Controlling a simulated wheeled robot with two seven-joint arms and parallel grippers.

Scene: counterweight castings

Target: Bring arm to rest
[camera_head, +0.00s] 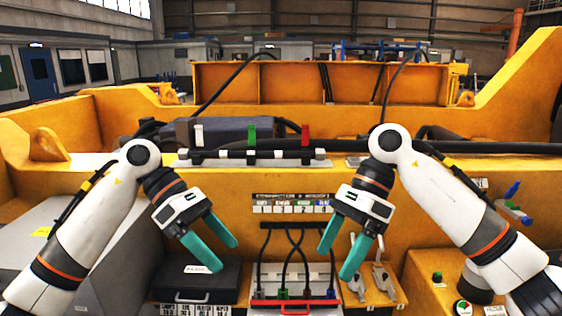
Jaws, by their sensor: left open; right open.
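My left gripper (219,251) has two teal fingers spread apart with nothing between them. It hangs tilted down and to the right, in front of the yellow casting (225,178) and above the black case (198,281). My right gripper (338,262) also has its teal fingers apart and empty. It points down and slightly left, to the right of the dark cables on the panel. My white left arm (90,235) comes in from the left and my white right arm (450,205) from the right, both bent.
A red-edged tray (295,303) with cable ends stands between the grippers. Metal fittings (381,279) sit on a yellow block at right. A labelled rail with green and red clips (252,157) lies on the casting's ledge. A grey box is at left; blue and green items (512,190) lie at right.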

